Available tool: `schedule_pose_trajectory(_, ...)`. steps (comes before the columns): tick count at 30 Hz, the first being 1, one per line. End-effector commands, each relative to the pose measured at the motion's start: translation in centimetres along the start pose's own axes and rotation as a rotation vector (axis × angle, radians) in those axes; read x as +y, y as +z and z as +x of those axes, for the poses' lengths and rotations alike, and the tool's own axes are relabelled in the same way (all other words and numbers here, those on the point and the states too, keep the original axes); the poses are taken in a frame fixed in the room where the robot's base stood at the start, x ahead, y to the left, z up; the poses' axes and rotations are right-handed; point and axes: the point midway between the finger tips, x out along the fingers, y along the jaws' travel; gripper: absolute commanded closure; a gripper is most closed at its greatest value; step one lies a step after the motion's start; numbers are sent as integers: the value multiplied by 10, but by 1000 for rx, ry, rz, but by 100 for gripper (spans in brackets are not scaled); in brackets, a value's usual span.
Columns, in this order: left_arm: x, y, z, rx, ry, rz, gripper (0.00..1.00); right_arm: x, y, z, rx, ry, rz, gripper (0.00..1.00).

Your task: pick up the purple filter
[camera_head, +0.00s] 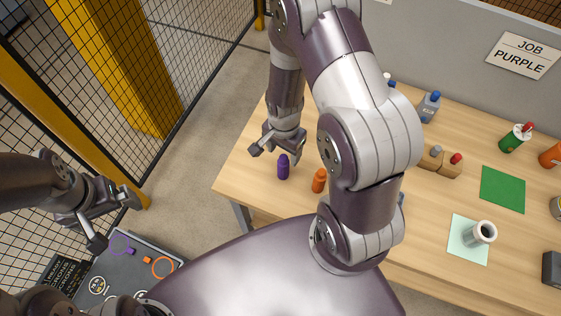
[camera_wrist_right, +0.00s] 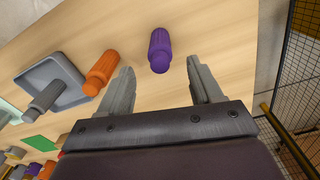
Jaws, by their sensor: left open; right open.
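The purple filter (camera_head: 283,167) stands near the left part of the wooden table, close to its front edge. It also shows in the right wrist view (camera_wrist_right: 160,50), beyond and between the open fingers. My right gripper (camera_head: 277,152) is open and empty, just behind and above the purple filter in the head view. It also shows in the wrist view (camera_wrist_right: 160,68), with no visible contact on the filter. My left gripper (camera_head: 114,220) is open and empty at the far left, off the table, above a dark panel.
An orange filter (camera_head: 319,180) stands close to the right of the purple one. A grey filter (camera_wrist_right: 45,98) is at a grey tray (camera_wrist_right: 78,92). The dark panel (camera_head: 105,270) carries purple and orange rings. A "JOB PURPLE" sign (camera_head: 523,55) hangs behind. My right arm hides the table's middle.

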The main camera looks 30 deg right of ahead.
Motion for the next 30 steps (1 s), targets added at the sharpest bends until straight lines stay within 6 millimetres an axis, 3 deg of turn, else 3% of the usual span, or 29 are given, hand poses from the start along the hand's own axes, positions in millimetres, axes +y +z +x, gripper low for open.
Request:
schedule_pose_trajectory(10, 0, -2, -16, 0, 0, 0, 0, -2, 4, 52, -2, 2, -2, 35)
schedule_pose_trajectory(12, 0, -1, -10, 1, 0, 0, 0, -3, 3, 67, 0, 0, -3, 35)
schedule_pose_trajectory(20, 0, -1, -10, 0, 0, 0, 0, -3, 2, 73, 2, -2, -3, 35)
schedule_pose_trajectory(21, 0, -1, -10, 0, 0, 0, 0, -3, 2, 73, 1, -2, -3, 39)
schedule_pose_trajectory(26, 0, -1, -10, 0, 0, 0, 0, -3, 2, 73, 1, -2, -3, 91)
schedule_pose_trajectory(30, 0, -1, -10, 0, 0, 0, 0, -3, 2, 72, 1, -2, -4, 93)
